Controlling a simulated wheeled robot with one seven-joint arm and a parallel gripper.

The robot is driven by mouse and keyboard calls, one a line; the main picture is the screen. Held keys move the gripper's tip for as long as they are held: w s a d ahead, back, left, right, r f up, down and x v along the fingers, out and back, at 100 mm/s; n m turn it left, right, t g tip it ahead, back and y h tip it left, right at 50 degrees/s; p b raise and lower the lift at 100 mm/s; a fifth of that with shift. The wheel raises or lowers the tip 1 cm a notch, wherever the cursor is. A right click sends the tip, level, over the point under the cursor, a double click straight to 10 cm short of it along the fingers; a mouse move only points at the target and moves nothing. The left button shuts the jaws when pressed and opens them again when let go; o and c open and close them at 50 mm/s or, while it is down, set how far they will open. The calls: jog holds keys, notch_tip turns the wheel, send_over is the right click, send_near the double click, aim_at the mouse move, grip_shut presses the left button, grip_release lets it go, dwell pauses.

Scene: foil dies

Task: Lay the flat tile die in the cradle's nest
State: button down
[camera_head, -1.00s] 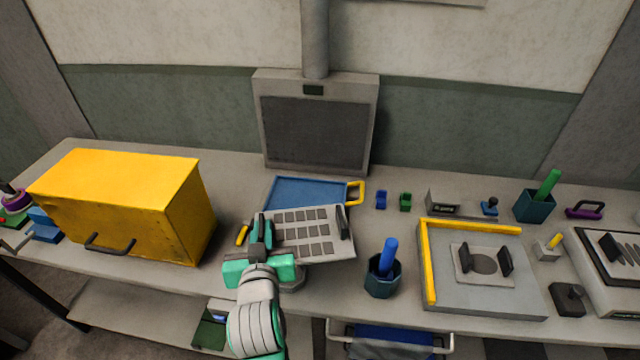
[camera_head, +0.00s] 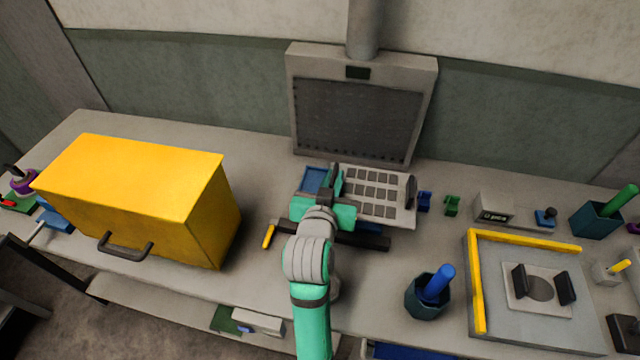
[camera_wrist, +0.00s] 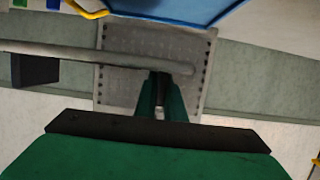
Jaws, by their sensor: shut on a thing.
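The flat tile die is a light grey plate (camera_head: 377,198) with rows of darker squares and a dark upright grip at each end. My gripper (camera_head: 333,186) is shut on its left grip and holds it over the bench, in front of the dark-faced panel. In the wrist view the die shows nearly edge-on as a grey bar (camera_wrist: 90,53), with my gripper (camera_wrist: 160,82) below it. I cannot make out the cradle's nest for certain. A dark low bar (camera_head: 372,241) lies in front of the die, partly hidden by my arm.
A blue tray (camera_head: 312,180) is partly hidden behind my gripper. A yellow box (camera_head: 135,190) stands left. A dark cup with a blue rod (camera_head: 428,300) and a grey plate with a yellow L-shaped fence (camera_head: 475,285) are right. Small blue and green blocks (camera_head: 452,205) sit beside the die.

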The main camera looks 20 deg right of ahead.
jog(key=w+f, duration=0.2)
jog(key=w, duration=0.1)
jog(key=w+a+f, duration=0.1)
jog(key=w+f, duration=0.2)
jog(key=w+a+f, duration=0.1)
jog(key=w+f, duration=0.2)
jog(key=shift+w+a+f, duration=0.1)
jog(key=shift+w+a, duration=0.1)
jog(key=shift+w, duration=0.15)
jog(key=shift+w+f, duration=0.1)
jog(key=shift+f, duration=1.5)
jog(key=shift+f, duration=0.1)
jog(key=c, duration=1.8)
grip_release()
jog(key=shift+f, duration=0.1)
jog(key=shift+c, duration=0.2)
